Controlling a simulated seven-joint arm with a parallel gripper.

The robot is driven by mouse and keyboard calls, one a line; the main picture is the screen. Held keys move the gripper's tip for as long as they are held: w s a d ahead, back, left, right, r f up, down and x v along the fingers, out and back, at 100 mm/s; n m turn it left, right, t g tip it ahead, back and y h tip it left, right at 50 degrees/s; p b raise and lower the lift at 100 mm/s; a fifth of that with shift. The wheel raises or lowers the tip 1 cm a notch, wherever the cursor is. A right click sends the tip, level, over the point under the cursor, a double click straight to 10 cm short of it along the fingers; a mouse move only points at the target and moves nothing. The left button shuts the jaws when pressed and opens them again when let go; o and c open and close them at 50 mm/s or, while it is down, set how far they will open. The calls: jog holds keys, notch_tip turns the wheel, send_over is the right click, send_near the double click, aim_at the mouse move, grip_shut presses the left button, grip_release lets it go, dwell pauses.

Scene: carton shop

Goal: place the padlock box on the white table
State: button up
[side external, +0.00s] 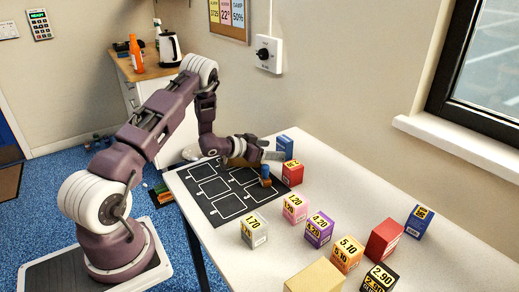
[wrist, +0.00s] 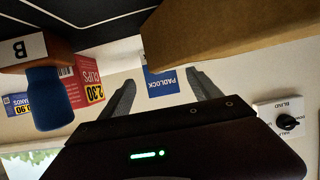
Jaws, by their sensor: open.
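The padlock box is small and blue. In the wrist view its face marked PADLOCK (wrist: 160,87) shows between my fingers, partly behind a brown block. In the side view the blue box (side external: 285,146) stands upright near the far corner of the black mat; its base is partly hidden. My gripper (side external: 274,156) is open and low, pointing toward the blue box. In the wrist view my gripper (wrist: 160,76) has its two fingers apart, with the box beyond or between them; contact cannot be told. The white table (side external: 330,185) extends to the right of the mat.
A brown block (wrist: 215,30) lies close under my wrist. A blue-handled stamp (wrist: 50,97) marked B and a red CLIPS box (wrist: 87,78) are nearby. The black mat (side external: 228,207) has outlined cells. Several priced cartons, including a purple one (side external: 319,230), stand on the near table.

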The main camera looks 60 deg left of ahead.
jog(key=v, duration=0.7)
jog(key=shift+w+r, duration=0.1)
jog(key=d+r+g+y, duration=0.2)
jog(key=d+r+y, duration=0.2)
jog(key=r, duration=1.1)
jog(key=s+d+r+n+g, duration=0.2)
jog(key=s+d+r, duration=0.5)
jog(key=d+r, duration=0.15)
jog(key=s+d+m+g+h, duration=0.1)
jog(key=s+d+g+h, duration=0.1)
jog(key=s+d, duration=0.5)
jog(key=s+d+m+g+h, duration=0.1)
jog(key=s+d, duration=0.7)
jog(key=s, duration=0.9)
jog(key=shift+d+f+g+h, duration=0.15)
jog(key=shift+f+g+h, duration=0.3)
jog(key=shift+g+h, duration=0.05)
